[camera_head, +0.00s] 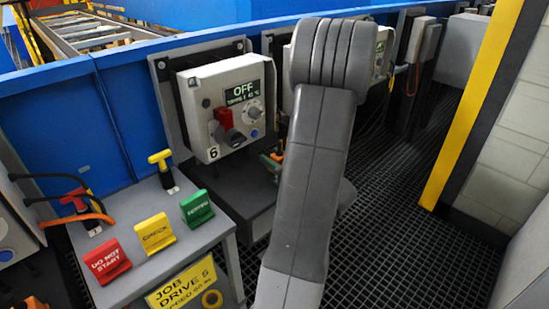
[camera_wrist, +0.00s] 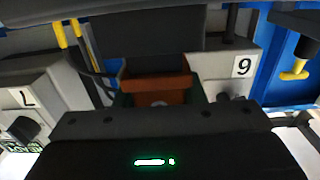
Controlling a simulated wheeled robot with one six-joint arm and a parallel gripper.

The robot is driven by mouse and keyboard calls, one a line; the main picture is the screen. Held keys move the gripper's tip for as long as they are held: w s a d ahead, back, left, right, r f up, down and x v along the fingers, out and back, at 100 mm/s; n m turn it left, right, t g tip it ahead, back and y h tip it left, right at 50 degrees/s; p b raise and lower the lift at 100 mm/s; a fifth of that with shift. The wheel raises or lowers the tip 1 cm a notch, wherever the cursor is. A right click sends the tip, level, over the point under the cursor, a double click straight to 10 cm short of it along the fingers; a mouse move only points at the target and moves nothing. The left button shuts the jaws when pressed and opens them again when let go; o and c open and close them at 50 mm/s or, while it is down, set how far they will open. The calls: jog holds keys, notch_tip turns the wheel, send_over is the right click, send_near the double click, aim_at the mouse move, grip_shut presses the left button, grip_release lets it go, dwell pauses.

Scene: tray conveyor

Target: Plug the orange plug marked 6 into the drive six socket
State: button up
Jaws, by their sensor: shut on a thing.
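The drive six box (camera_head: 222,105) is light grey, with a black 6 low at its left, a display reading OFF and a red switch handle. It shows upside down at the right in the wrist view (camera_wrist: 222,66). I cannot make out its socket. An orange plug (camera_wrist: 158,88) sits in the middle of the wrist view, between the dark green-edged jaws of my gripper (camera_wrist: 160,100), which are shut on it. Its marking and tip are hidden. In the head view a bit of orange and green shows beside my arm, right of and below the box; my arm hides most of it.
A grey stand (camera_head: 155,215) holds red, yellow and green signs and a yellow T-handle (camera_head: 161,160). A box marked 7 (camera_wrist: 30,98) is at the left in the wrist view. A dark ledge (camera_head: 232,195) lies below the drive six box. Grating floor (camera_head: 420,220) is clear at the right.

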jog(key=shift+f+b, duration=0.7)
jog(key=shift+f, duration=0.1)
jog(key=o, duration=1.1)
jog(key=shift+o, duration=0.2)
jog(key=p+v, duration=0.2)
jog(key=v, duration=1.2)
jog(key=shift+w+a, duration=0.1)
jog(key=shift+a, duration=0.05)
jog(key=b+x, duration=0.1)
jog(key=x, duration=1)
jog(key=shift+w+a+b, duration=0.1)
jog(key=shift+a+b, duration=0.05)
jog(key=shift+b, duration=0.2)
jog(key=shift+x, duration=0.95)
jog(key=shift+r, duration=0.1)
